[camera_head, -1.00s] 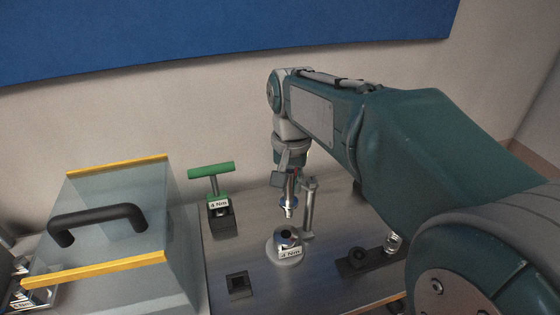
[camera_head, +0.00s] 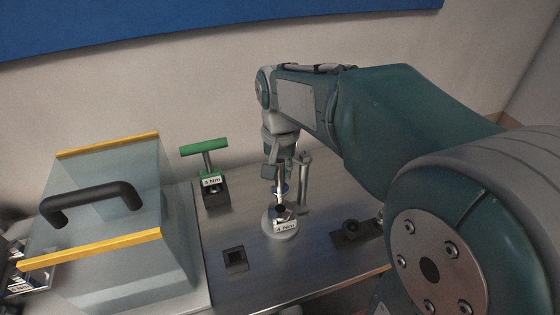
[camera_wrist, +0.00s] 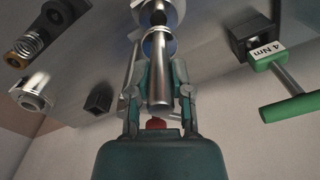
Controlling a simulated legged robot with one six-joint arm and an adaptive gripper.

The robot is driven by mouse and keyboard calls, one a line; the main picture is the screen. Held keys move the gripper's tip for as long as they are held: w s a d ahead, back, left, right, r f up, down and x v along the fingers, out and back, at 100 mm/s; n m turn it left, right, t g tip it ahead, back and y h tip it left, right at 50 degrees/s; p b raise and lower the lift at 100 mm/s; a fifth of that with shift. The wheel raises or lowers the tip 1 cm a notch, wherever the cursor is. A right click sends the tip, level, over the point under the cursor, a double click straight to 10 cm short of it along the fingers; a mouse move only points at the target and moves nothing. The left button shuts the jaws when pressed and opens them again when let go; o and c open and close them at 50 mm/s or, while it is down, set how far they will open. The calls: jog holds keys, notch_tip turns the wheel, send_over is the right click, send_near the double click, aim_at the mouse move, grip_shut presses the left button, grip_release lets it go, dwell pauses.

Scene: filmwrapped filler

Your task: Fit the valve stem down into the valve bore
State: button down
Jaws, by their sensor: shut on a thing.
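My gripper (camera_wrist: 159,100) is shut on the valve stem (camera_wrist: 159,88), a shiny metal cylinder with a blue ring near its lower end. In the wrist view the stem's tip lines up closely with the dark bore (camera_wrist: 158,17) of the valve body. I cannot tell whether the tip has entered the bore. My gripper also shows in the head view (camera_head: 279,172), partly hidden by its own links.
A green T-handled tool (camera_head: 204,147) stands in a dark holder to the left. A clear box (camera_head: 110,200) with yellow edges and a black handle is farther left. A square dark socket (camera_head: 236,259) sits in front. A metal post (camera_head: 305,180) stands close right of the stem.

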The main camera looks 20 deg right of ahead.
aim_at(281, 161)
jog(key=shift+f, duration=0.85)
jog(key=shift+f, duration=2.5)
dwell(0.8)
jog(key=shift+c, duration=2.2)
grip_release()
jog(key=shift+r, duration=0.1)
notch_tip(281, 161, up, 12)
jog(key=shift+f, duration=0.1)
jog(key=shift+s, duration=0.1)
